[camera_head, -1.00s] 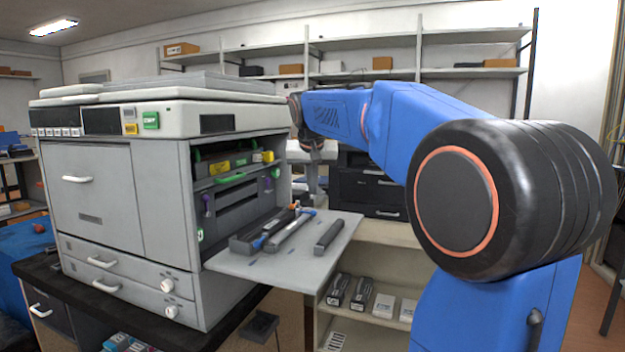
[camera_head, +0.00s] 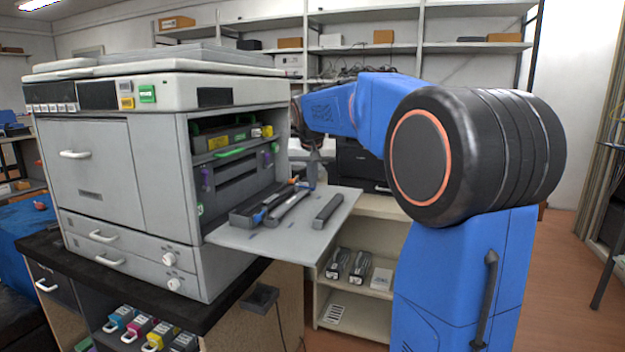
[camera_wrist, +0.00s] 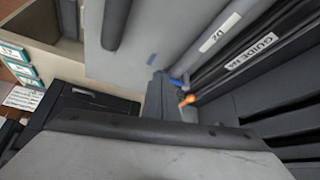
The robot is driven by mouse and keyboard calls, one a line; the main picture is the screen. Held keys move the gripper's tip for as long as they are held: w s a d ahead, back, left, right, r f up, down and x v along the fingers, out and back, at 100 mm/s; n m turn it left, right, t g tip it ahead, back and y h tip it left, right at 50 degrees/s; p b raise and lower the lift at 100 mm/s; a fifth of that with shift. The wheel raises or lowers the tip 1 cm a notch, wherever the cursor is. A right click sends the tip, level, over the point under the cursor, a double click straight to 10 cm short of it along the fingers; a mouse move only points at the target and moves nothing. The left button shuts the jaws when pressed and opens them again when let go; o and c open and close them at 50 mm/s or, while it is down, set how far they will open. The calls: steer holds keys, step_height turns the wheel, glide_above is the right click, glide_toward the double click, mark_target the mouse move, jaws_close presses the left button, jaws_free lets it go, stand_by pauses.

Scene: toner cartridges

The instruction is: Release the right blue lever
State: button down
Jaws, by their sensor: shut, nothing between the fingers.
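The grey printer (camera_head: 140,175) stands at the left with its right side open and a flat grey panel (camera_head: 300,232) folded out. Long dark units lie on the panel, one with a small blue lever (camera_head: 257,217) at its near end. Another blue lever (camera_head: 308,185) shows at the far right end, beside an orange tip. In the wrist view, a blue lever (camera_wrist: 178,81) lies beside an orange tip (camera_wrist: 187,100) and a strip labelled "GUIDE". My gripper (camera_head: 314,172) is small and partly hidden near the far blue lever; contact cannot be told.
A separate dark bar (camera_head: 327,207) lies on the panel's right part. A dark drawer unit (camera_head: 362,172) stands behind it. Below, a shelf holds boxes and cartridges (camera_head: 358,268). Coloured cartridges (camera_head: 140,328) stand under the black bench top. Floor is clear at the right.

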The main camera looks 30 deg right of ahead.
steer(key=shift+w+d+n+y, duration=0.15)
steer(key=shift+d+n+y, duration=0.3)
steer(key=shift+n, duration=0.35)
steer(key=shift+w+d+n+t+y, duration=0.2)
steer(key=shift+d+n+y, duration=0.15)
steer(key=shift+n, duration=0.25)
steer(key=shift+w+d+n+t+y, duration=0.2)
steer(key=shift+d+n, duration=0.15)
steer(key=shift+n, duration=0.25)
steer(key=n, duration=0.1)
steer(key=w+d+n+y, duration=0.1)
steer(key=shift+n, duration=0.3)
steer(key=w+n+y, duration=0.1)
steer(key=d+n+y, duration=0.1)
steer(key=n, duration=0.1)
steer(key=shift+w+n, duration=0.3)
steer(key=shift+w, duration=0.1)
steer(key=n, duration=0.1)
steer(key=w+n+y, duration=0.1)
steer(key=w+n+g+y, duration=0.1)
steer(key=n, duration=0.1)
steer(key=shift+w+d, duration=0.15)
steer(key=shift+d, duration=0.1)
steer(key=shift+a, duration=0.15)
steer(key=shift+s+a, duration=0.3)
steer(key=shift+a, duration=0.4)
